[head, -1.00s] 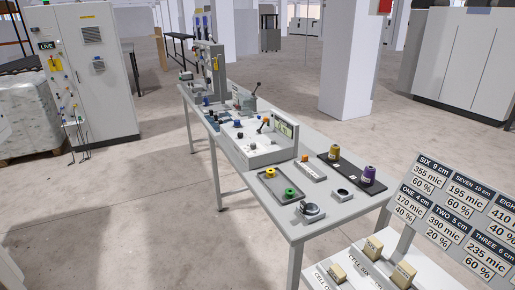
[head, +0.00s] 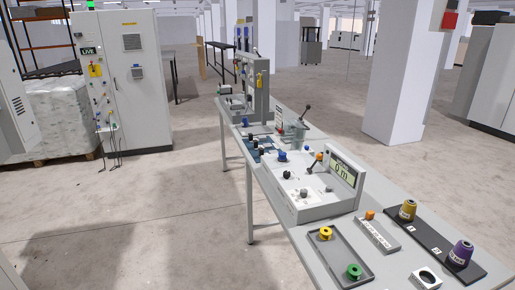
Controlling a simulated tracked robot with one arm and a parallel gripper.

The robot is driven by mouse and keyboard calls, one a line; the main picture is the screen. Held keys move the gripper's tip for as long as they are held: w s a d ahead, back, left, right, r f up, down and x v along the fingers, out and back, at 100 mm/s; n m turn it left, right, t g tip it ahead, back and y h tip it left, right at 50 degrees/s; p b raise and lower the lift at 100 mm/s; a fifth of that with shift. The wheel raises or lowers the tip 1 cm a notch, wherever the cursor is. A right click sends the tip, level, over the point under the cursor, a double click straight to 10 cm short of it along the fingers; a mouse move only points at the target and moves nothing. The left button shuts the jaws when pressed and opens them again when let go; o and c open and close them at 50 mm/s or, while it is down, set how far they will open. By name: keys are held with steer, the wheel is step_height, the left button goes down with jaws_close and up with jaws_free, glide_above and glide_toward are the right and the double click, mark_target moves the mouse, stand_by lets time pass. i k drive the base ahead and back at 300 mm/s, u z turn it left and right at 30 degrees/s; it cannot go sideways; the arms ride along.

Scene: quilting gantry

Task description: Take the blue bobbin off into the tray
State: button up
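A small blue piece that looks like the blue bobbin (head: 282,155) sits on top of the light grey winder box (head: 312,197) on the long bench, towards its far left edge. It is small in the picture, so I cannot tell how it is seated. The shallow grey tray (head: 340,251) lies on the bench in front of the box. It holds a yellow bobbin (head: 326,233) at its far end and a green bobbin (head: 354,271) at its near end. My gripper is not in view.
Right of the tray are a labelled strip with an orange piece (head: 370,215), a dark board with yellow (head: 408,209) and purple (head: 461,252) thread cones, and a white ring block (head: 425,278). A lever (head: 317,160) and display rise from the box. Floor left of the bench is clear.

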mark_target(282, 157)
steer(key=u, duration=0.25)
steer(key=i, duration=3.1)
steer(key=z, duration=0.3)
